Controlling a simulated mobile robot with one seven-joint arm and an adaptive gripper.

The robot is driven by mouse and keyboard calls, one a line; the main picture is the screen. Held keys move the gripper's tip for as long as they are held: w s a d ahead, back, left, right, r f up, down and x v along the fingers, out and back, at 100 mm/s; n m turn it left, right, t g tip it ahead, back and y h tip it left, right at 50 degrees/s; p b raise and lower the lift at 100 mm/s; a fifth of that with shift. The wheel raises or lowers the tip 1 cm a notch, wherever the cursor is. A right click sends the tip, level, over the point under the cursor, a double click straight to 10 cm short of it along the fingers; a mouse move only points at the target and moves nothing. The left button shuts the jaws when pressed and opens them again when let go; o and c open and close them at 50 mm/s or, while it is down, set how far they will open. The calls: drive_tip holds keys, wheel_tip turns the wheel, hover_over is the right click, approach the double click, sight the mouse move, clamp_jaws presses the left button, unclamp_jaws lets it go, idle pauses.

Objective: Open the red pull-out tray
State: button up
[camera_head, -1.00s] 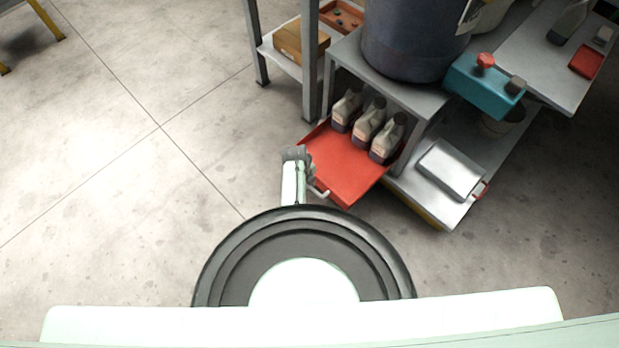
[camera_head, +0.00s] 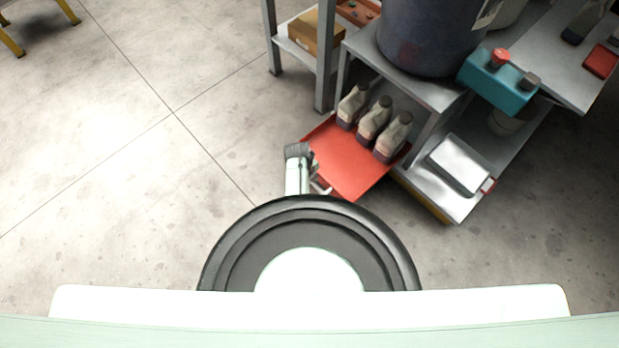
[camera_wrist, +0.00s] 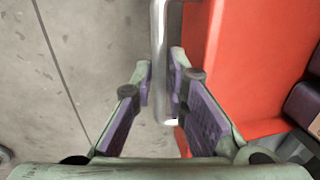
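The red pull-out tray (camera_head: 350,165) juts well out from under the grey shelf unit, with three bottles (camera_head: 375,122) standing on it. Its pale metal handle (camera_wrist: 160,30) runs up the middle of the wrist view, and the tray's red surface (camera_wrist: 255,65) lies just right of it. My gripper (camera_wrist: 161,80) has one finger on each side of the handle and looks shut on it. In the head view my gripper is small and partly hidden by my own body at the tray's near edge.
A large dark drum (camera_head: 425,35) and a teal container (camera_head: 495,80) stand on the unit. A silver case (camera_head: 457,165) lies on the lower shelf right of the tray. A cardboard box (camera_head: 315,32) sits on a rack behind.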

drive_tip(key=o, duration=0.3)
drive_tip(key=shift+o, duration=0.2)
wheel_tip(320, 180, up, 12)
drive_tip(key=s+a, duration=0.1)
drive_tip(key=shift+s+a, duration=0.25)
drive_tip(key=shift+a, duration=0.05)
drive_tip(key=shift+f, duration=0.1)
idle(0.4)
